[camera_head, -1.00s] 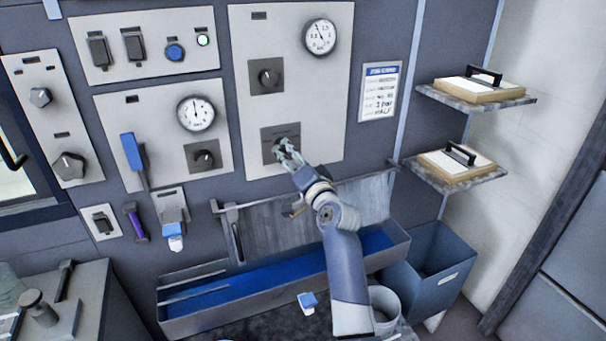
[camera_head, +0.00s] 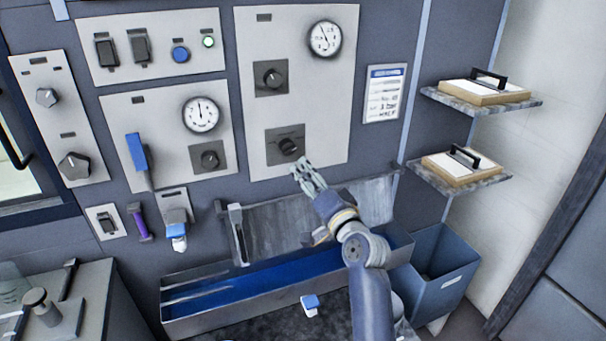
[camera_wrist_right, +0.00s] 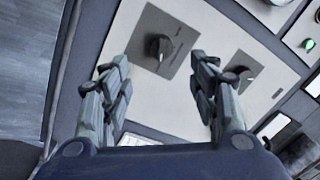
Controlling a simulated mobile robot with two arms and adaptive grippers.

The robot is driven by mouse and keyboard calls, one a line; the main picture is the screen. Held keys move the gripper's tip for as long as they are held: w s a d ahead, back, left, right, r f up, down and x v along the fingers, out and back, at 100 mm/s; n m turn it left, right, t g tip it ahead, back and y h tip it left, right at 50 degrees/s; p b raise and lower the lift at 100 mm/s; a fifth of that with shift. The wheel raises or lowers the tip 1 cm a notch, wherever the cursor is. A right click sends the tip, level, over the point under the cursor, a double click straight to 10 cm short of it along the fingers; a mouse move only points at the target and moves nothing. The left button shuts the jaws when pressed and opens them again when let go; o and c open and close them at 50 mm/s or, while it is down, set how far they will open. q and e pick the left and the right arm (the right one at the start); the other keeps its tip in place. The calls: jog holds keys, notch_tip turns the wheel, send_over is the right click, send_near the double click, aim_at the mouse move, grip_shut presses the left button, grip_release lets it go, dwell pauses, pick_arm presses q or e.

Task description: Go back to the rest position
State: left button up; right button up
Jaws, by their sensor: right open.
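My right gripper (camera_head: 306,176) is in front of the lower edge of the tall grey panel (camera_head: 325,85) in the head view. It is apart from the lower black knob (camera_head: 288,147), just below and right of it. In the right wrist view its two fingers (camera_wrist_right: 160,95) stand apart with nothing between them. The lower knob (camera_wrist_right: 158,46) shows beyond them on its dark square plate, and the upper knob (camera_wrist_right: 240,72) shows to the right. My left gripper is not in the head view.
Below the panel is a long trough (camera_head: 180,325) with a blue inside. A blue bin (camera_head: 440,285) stands to its right. A blue lever (camera_head: 136,150) and a gauge (camera_head: 201,114) are on the left panel.

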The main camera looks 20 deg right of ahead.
jog(key=s+a+f+n+g, duration=0.2)
jog(key=s+f+n+g, duration=0.2)
jog(key=s+f, duration=0.45)
jog(key=s+a+f+n+g, duration=0.2)
jog(key=s+f+n+g, duration=0.15)
jog(key=s+f, duration=0.5)
jog(key=s+d+f+n+g+h, duration=0.1)
jog(key=s+f+n+g, duration=0.3)
jog(key=s, duration=0.8)
jog(key=s+f+n+g, duration=0.1)
jog(key=s+f+g, duration=0.3)
jog(key=s+f, duration=0.7)
jog(key=f, duration=1.1)
jog(key=s+f, duration=0.2)
jog(key=f, duration=1)
jog(key=s+d+f+g, duration=0.2)
jog(key=s+d+f, duration=0.1)
jog(key=s+f, duration=1.2)
jog(key=shift+s+h, duration=0.3)
jog(key=shift+s, duration=0.25)
